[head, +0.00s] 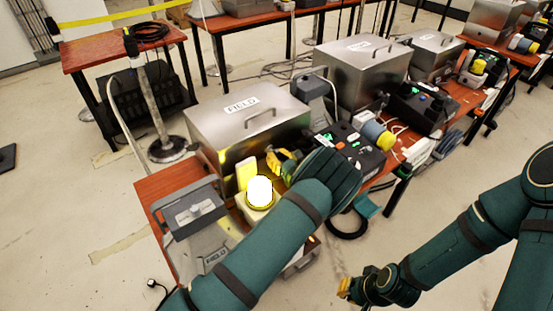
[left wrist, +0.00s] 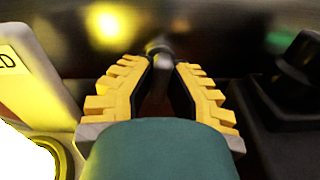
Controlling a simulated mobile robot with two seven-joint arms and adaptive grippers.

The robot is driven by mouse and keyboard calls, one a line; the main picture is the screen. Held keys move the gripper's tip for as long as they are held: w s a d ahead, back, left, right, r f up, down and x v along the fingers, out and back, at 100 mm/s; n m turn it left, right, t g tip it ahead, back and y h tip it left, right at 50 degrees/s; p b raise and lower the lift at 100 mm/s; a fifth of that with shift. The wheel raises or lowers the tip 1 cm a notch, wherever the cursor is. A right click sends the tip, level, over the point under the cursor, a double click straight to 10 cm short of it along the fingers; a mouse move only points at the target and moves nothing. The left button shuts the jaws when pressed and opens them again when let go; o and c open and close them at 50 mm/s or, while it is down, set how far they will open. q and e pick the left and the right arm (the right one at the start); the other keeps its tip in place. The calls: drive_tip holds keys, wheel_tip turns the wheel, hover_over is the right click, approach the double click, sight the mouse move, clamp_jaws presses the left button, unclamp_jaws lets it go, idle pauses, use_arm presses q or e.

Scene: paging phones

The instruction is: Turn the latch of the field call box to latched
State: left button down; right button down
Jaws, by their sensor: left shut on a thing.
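The field call box (head: 215,128) is a silver metal box with a FIELD label on its lid, at the left end of the wooden bench. My left gripper (head: 281,162), with yellow fingers, is at its front right side. In the left wrist view the gripper (left wrist: 156,85) is shut on a small dark, rounded piece (left wrist: 158,47) between its fingertips, apparently the latch; it is blurred, and its turn angle cannot be read. In the head view the fingers and arm hide the latch. My right gripper (head: 346,288) hangs low over the floor, small and turned so its jaws are unclear.
A glowing yellow-white beacon (head: 259,192) stands just left of my left gripper. A black phone unit with lit buttons (head: 345,150) stands close to its right. A grey box (head: 190,210) is at the bench's left end. Floor around my right arm is mostly clear.

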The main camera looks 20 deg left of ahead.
use_arm(q)
drive_tip(key=shift+n, duration=0.8)
drive_tip(key=shift+r+b, duration=0.1)
drive_tip(key=shift+b, duration=0.2)
drive_tip(key=c, duration=0.9)
unclamp_jaws()
drive_tip(key=shift+a, duration=0.1)
drive_tip(key=shift+c, duration=0.2)
drive_tip(key=v, duration=1.2)
